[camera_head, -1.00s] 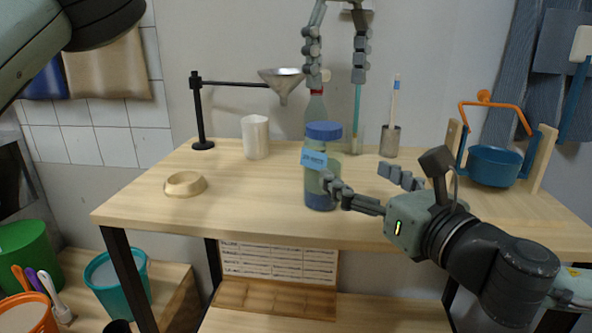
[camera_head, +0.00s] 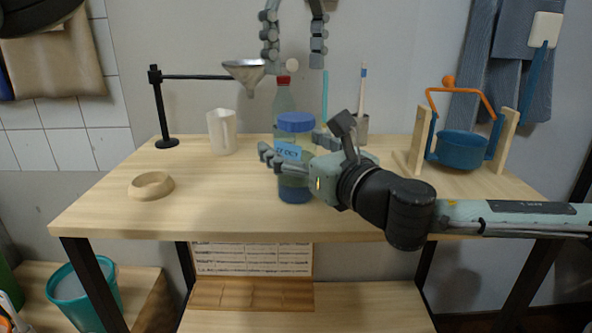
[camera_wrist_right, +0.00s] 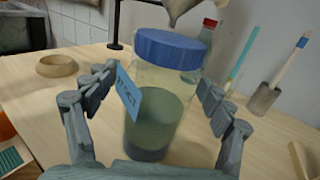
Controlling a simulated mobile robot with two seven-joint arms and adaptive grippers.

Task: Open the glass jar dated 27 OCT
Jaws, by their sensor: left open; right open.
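The glass jar (camera_head: 294,189) stands upright on the table with a blue lid (camera_head: 296,122) on it. A blue label (camera_head: 289,152) on its side is partly covered by a finger in the head view; in the right wrist view the label (camera_wrist_right: 128,95) is angled and only partly legible, ending in "CT". My right gripper (camera_head: 292,147) is open, with its fingers on both sides of the jar (camera_wrist_right: 160,115), apparently not closed on it. My left gripper (camera_head: 294,58) is open and empty, above and behind the jar's lid.
A bottle with a red cap (camera_head: 283,98) stands close behind the jar. A funnel on a black stand (camera_head: 244,72), a white cup (camera_head: 222,132) and a wooden ring (camera_head: 150,186) are to the left. A blue pot with orange handle (camera_head: 461,149) is at right. The front table is clear.

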